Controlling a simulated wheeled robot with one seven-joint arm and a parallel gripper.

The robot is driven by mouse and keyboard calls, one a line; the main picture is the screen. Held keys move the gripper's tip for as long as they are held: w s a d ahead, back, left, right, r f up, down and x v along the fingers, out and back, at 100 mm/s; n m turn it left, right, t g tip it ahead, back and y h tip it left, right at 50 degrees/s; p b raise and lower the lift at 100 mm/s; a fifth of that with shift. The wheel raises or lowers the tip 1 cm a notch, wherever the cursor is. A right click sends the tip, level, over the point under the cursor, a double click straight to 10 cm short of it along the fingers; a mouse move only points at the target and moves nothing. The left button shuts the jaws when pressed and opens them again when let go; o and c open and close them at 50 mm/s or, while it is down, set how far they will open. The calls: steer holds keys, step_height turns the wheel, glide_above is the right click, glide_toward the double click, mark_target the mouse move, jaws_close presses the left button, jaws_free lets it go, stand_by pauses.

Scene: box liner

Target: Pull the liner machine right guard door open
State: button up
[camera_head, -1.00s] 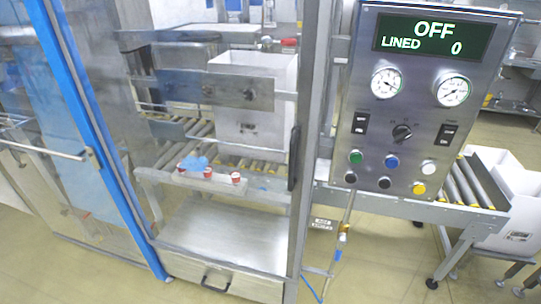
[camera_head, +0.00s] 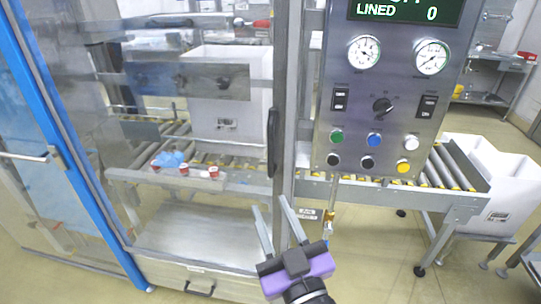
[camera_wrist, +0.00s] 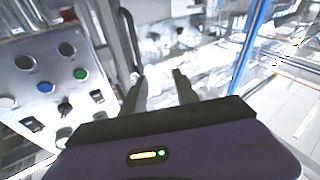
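The liner machine's right guard door (camera_head: 283,60) is a clear panel in a grey metal frame, and it looks shut. Its dark vertical handle (camera_head: 272,142) is on the frame's right side, just left of the control panel. The handle also shows in the wrist view (camera_wrist: 129,40), beyond the fingers and a little left of them. My gripper (camera_head: 274,207) is below the handle in the head view, its two fingers apart with nothing between them. In the wrist view my gripper (camera_wrist: 160,80) is open and not touching the handle.
The control panel (camera_head: 385,110) with gauges and buttons stands right of the door. A roller conveyor (camera_head: 440,170) with a white box (camera_head: 500,190) is at the right. A drawer handle (camera_head: 199,289) is low on the machine. A blue-framed door (camera_head: 70,140) is at the left.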

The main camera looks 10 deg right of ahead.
mark_target(270, 150)
steer(key=w+a+r+m+h+b, duration=0.1)
steer(key=w+a+r+m+h, duration=0.15)
steer(key=w+r, duration=0.5)
steer(key=shift+w+d+f+m+g+h+p, duration=0.2)
steer(key=shift+w+d+f+m+g+h, duration=0.4)
steer(key=shift+w, duration=1.2)
steer(key=shift+w+d+f+m+g+h+p, duration=0.25)
steer(key=shift+w+d+f+h, duration=0.45)
steer(key=shift+w+d+f, duration=0.8)
steer(key=shift+w+d+f+m+g+h+p, duration=0.1)
steer(key=shift+w+d+f+m+g+h, duration=0.35)
steer(key=shift+w, duration=1.7)
steer(key=shift+a+f, duration=0.15)
steer(key=shift+f, duration=0.05)
jaws_close()
